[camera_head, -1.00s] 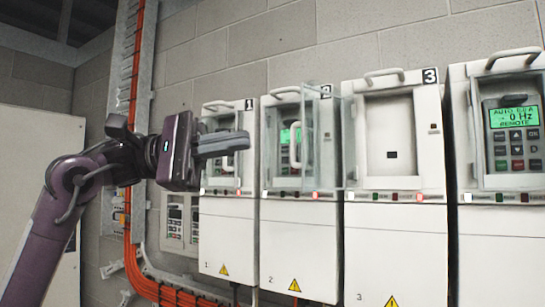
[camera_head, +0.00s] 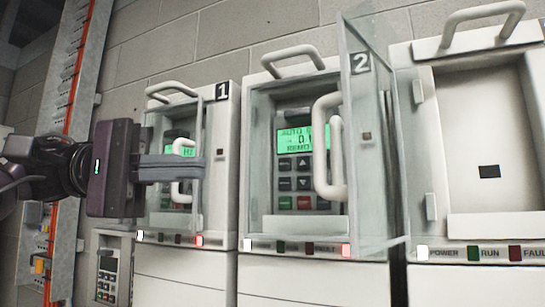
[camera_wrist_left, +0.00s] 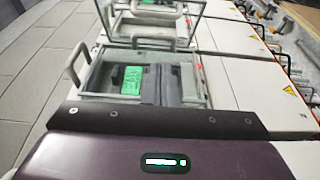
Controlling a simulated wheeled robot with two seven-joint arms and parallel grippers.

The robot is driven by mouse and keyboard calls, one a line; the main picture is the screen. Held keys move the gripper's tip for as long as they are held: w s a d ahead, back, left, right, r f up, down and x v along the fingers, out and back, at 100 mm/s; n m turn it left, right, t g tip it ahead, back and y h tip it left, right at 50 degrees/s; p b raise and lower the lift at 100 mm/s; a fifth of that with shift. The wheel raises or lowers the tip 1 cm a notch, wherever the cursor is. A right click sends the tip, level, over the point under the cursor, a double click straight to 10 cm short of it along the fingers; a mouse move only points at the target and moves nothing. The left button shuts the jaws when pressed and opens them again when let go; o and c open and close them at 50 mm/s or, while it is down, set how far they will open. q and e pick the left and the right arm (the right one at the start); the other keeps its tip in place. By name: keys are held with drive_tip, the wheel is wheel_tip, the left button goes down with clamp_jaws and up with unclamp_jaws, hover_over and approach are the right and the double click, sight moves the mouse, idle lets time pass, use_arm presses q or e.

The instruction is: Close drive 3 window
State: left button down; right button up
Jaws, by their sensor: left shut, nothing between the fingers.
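The drive 3 window (camera_head: 372,200) is a clear panel standing open. It juts out from the left edge of drive 3 (camera_head: 490,130), swung toward drive 2 and partly in front of it. Its white bar handle (camera_head: 322,150) is on the free edge, overlapping drive 2's face in this view. Drive 3's recess is uncovered, with a small black socket inside. My left gripper (camera_head: 203,168) is shut and empty, its fingers pointing right in front of drive 1, left of and apart from the window handle. Its fingers also show in the left wrist view (camera_wrist_left: 162,85). My right gripper is not seen.
Drive 1 (camera_head: 222,150) and drive 2 (camera_head: 262,150) have lit green displays and closed-looking windows with smaller handles. Top handles (camera_head: 482,18) stick up from the drives. Orange cables (camera_head: 78,60) run up the wall at left.

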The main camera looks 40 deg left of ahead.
use_arm(q)
drive_tip(key=s+d+p+x, duration=0.1)
drive_tip(key=s+p+x, duration=0.1)
drive_tip(key=p+x, duration=0.4)
drive_tip(key=x, duration=0.5)
drive_tip(key=shift+d+p, duration=0.25)
drive_tip(key=shift+p, duration=0.1)
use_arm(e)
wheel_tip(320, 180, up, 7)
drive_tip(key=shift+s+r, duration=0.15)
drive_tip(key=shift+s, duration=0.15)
use_arm(q)
drive_tip(key=shift+f, duration=0.1)
